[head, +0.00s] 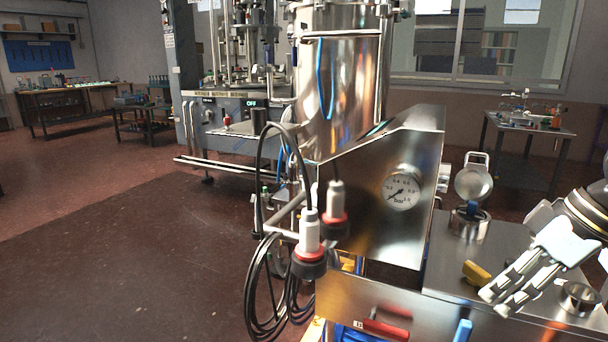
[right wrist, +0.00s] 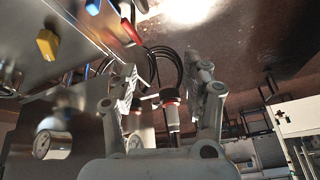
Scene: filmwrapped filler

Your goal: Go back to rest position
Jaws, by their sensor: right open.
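My right gripper (head: 500,299) is at the right of the head view, over the steel bench top. It is pale grey and empty. The right wrist view shows its two fingers apart (right wrist: 163,78) with nothing held between them. A white and red plug (right wrist: 170,108) shows beyond the gap between the fingers in that view. My left gripper is not in the head view.
The steel machine with a pressure gauge (head: 402,188) stands mid-view. A yellow handle (head: 477,273) and an open metal cup (head: 579,298) sit beside my right gripper. Plugs (head: 309,238) and black cables (head: 265,300) hang in front. The floor at left is clear.

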